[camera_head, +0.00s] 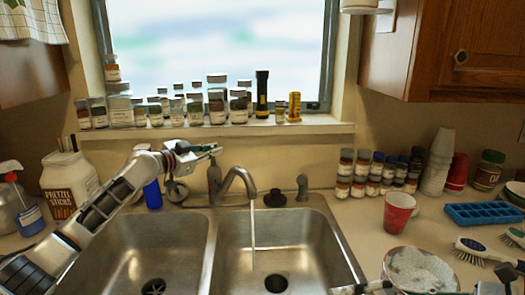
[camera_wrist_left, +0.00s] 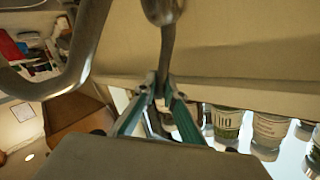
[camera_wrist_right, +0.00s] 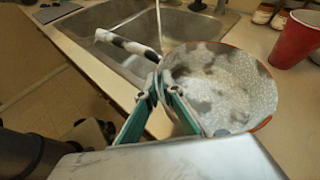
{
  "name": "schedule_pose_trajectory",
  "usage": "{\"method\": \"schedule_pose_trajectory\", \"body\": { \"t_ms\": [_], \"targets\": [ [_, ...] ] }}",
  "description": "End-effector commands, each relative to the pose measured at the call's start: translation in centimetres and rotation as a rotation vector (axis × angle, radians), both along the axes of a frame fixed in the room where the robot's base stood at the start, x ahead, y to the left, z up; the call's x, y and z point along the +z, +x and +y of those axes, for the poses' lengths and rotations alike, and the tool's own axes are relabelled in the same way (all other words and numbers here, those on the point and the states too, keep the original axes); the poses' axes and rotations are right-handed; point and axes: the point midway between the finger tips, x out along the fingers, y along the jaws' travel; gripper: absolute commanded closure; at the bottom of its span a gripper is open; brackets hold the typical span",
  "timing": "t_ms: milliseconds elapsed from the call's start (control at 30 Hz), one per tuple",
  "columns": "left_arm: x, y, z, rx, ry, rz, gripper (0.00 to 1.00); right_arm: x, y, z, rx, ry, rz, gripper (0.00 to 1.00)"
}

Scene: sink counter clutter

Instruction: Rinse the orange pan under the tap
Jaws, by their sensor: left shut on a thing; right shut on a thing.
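The orange pan (camera_head: 420,268) is at the lower right in the head view, right of the sink. Its inside is speckled grey-white with dark patches and its rim is orange. In the right wrist view the pan (camera_wrist_right: 232,88) is close, and my right gripper (camera_wrist_right: 162,86) is shut on its near rim. The tap (camera_head: 241,180) is running, with a thin stream (camera_head: 253,232) falling into the right basin. My left gripper (camera_head: 213,150) is left of the spout, shut on a slim metal lever (camera_wrist_left: 166,50). Whether the pan touches the counter is unclear.
The double sink (camera_head: 271,240) is empty. A red cup (camera_head: 398,212), blue ice tray (camera_head: 483,213) and brushes (camera_head: 483,252) crowd the right counter. Jars (camera_head: 362,175) stand by the wall. A large white tub (camera_head: 68,185) and spray bottle (camera_head: 22,205) stand at left.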

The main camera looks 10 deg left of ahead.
Motion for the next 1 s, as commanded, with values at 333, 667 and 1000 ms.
{"method": "schedule_pose_trajectory", "body": {
  "t_ms": [333,667,1000],
  "targets": [
    [0.01,-0.06,0.24,-0.003,-0.004,0.009,1.0,0.11,0.02,0.01,0.001,0.0,-0.004,1.0],
    [0.05,-0.05,0.24,-0.002,-0.004,0.008,0.73,0.11,0.02,0.01,0.001,0.0,-0.004,1.0],
    [0.25,-1.0,0.9,-0.002,-0.004,0.007,0.73,0.12,0.02,0.0,0.001,0.0,-0.004,1.0]
  ]
}}
